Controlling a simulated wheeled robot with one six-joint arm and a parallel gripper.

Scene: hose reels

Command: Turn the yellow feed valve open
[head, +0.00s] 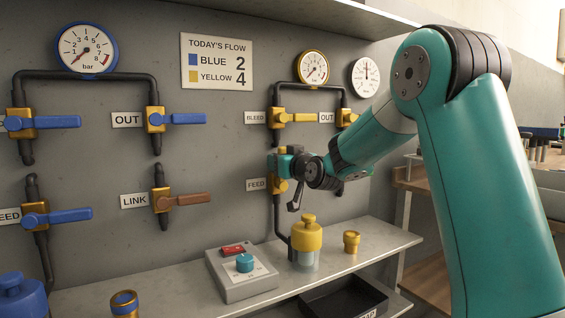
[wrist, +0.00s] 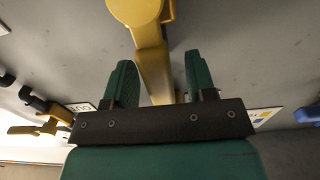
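The yellow feed valve (head: 279,187) is on the grey wall panel beside the FEED label (head: 256,184), below the yellow gauge. My gripper (head: 284,164) is right at this valve and hides most of its handle in the head view. In the wrist view, the valve's yellow lever (wrist: 151,62) runs down from a rounded yellow end into the space between the two green fingers of my gripper (wrist: 161,84). The fingers stand apart on either side of the lever, with a gap showing on the right. I cannot tell whether the left finger touches it.
The yellow BLEED valve (head: 279,118) and OUT valve (head: 345,118) sit above. Blue valves (head: 156,119) and a brown-handled LINK valve (head: 163,200) are to the left. A shelf below holds a yellow-capped bottle (head: 306,236), a brass fitting (head: 351,242) and a grey button box (head: 240,273).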

